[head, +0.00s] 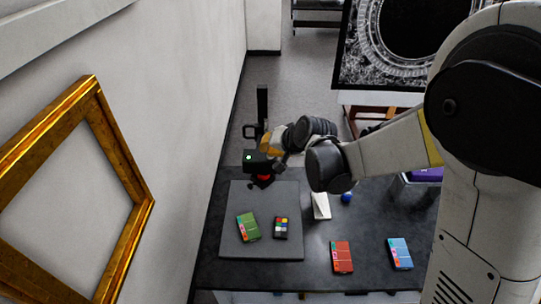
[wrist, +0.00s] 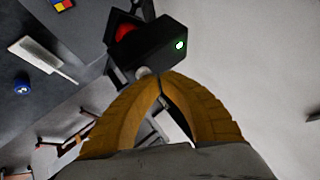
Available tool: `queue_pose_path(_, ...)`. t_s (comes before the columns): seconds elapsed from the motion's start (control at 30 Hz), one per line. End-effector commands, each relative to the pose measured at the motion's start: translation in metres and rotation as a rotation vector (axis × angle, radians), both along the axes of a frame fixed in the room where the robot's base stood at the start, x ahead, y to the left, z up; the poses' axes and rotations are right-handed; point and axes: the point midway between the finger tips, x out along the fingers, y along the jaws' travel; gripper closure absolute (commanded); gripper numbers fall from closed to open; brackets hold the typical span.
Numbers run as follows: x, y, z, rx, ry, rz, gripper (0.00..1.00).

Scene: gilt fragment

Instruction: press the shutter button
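A black box-shaped camera (head: 257,163) with a small green light hangs over the grey base board (head: 235,199), beside an upright black column (head: 262,105). In the wrist view the camera (wrist: 155,48) shows its green light and a red part at its far side. A pale round knob (wrist: 142,72), likely the shutter button, sits on its near edge. My gripper (wrist: 160,76) has its orange fingers together at the tips, empty, just beside the knob. I cannot tell whether they touch. In the head view my gripper (head: 268,148) is close above the camera, partly hidden by my wrist.
A green box (head: 248,227) and a colour chart (head: 281,228) lie on the board. A red box (head: 342,257), a blue box (head: 400,254), a white brush-like object (head: 321,206) and a blue round item (head: 346,197) lie on the dark table. A wall with a gilt frame (head: 143,205) stands left.

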Motion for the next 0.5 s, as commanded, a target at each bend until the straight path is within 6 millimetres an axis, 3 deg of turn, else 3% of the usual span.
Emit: queue_pose_path(0.5, -0.0001, 0.0001, 0.0038, 0.0, 0.0, 0.0, 1.0)
